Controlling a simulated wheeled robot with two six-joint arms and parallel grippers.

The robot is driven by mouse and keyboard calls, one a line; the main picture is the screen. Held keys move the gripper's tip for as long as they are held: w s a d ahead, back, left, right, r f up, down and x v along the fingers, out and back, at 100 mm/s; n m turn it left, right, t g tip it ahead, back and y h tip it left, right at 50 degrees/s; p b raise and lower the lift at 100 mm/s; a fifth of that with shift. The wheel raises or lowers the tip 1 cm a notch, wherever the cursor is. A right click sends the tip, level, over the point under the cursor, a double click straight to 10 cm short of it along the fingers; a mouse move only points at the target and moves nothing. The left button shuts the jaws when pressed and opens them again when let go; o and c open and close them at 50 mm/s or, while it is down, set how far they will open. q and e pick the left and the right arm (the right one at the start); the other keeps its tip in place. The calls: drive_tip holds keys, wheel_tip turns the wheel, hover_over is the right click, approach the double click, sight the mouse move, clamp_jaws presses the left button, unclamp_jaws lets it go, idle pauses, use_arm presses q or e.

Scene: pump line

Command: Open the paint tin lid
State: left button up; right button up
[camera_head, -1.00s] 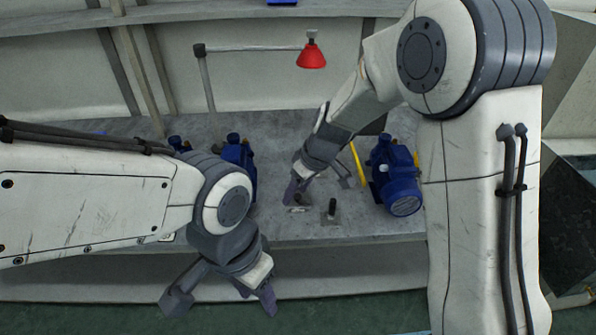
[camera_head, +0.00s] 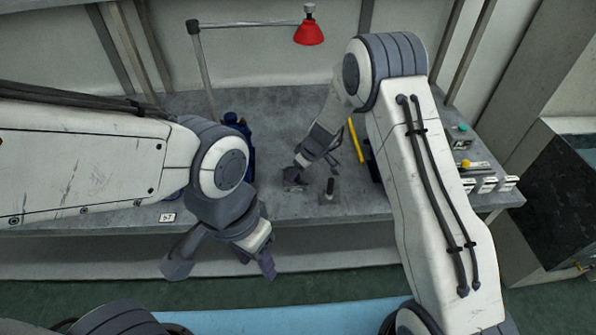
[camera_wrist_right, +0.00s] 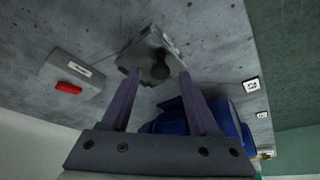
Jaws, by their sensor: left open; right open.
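I cannot make out a paint tin or its lid in either view. My left gripper (camera_head: 222,264) is open and empty, hanging in front of the bench's front edge. My right gripper (camera_head: 296,183) is low over the bench, its fingers partly hidden in the head view. In the right wrist view its fingers (camera_wrist_right: 160,78) are apart, with a grey block with a dark round knob (camera_wrist_right: 158,68) beyond and between their tips. I cannot tell whether they touch it. A small upright black handle (camera_head: 329,187) stands just right of this gripper in the head view.
The grey bench (camera_head: 275,105) carries a blue pump (camera_head: 237,125), a yellow bar (camera_head: 356,142) and small labelled boxes (camera_head: 484,185) at right. A red lamp (camera_head: 309,33) hangs above. The wrist view shows a box with a red switch (camera_wrist_right: 68,88) and a blue pump (camera_wrist_right: 232,122).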

drive_tip(key=shift+w+f, duration=0.1)
drive_tip(key=shift+f, duration=0.15)
clamp_jaws()
idle(1.4)
